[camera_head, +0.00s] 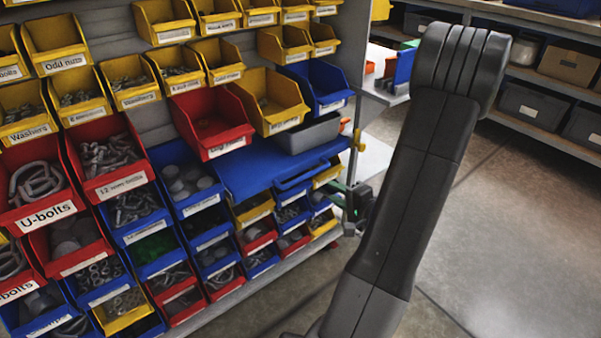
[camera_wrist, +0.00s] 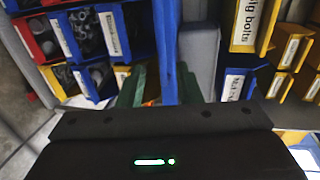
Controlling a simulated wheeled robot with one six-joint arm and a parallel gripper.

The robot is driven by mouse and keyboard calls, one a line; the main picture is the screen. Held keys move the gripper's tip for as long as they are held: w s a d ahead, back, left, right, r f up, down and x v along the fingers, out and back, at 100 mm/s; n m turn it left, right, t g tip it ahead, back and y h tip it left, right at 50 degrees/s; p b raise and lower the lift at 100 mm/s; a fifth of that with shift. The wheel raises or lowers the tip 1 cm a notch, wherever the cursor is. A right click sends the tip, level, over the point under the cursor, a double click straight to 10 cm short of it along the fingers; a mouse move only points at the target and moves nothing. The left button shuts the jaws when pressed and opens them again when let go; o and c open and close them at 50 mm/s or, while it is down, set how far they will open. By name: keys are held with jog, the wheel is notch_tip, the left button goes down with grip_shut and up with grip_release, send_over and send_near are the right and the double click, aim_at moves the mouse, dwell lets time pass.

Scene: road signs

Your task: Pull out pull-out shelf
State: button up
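The pull-out shelf (camera_head: 262,172) is a flat blue panel in the bin rack, above small bins and below the grey tray. It appears edge-on as an upright blue strip in the wrist view (camera_wrist: 165,45). My gripper (camera_head: 357,200) is beside the rack's right side in the head view, small and partly hidden by my arm. In the wrist view, the green fingers of my gripper (camera_wrist: 160,85) stand apart, with the blue strip between them. Whether either finger touches it is unclear.
Yellow bins (camera_head: 270,98), red bins (camera_head: 212,122) and blue bins (camera_head: 320,86) fill the rack around the shelf. A grey bin (camera_head: 308,135) sits just above it. Storage shelves (camera_head: 545,132) stand at the back right. The floor (camera_head: 510,230) at right is clear.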

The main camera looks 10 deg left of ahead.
aim_at(307, 177)
jog(key=b+x, duration=0.1)
jog(key=x, duration=1.2)
jog(key=shift+w+a+b, duration=0.15)
jog(key=shift+a+b, duration=0.15)
jog(key=shift+c, duration=0.2)
grip_shut()
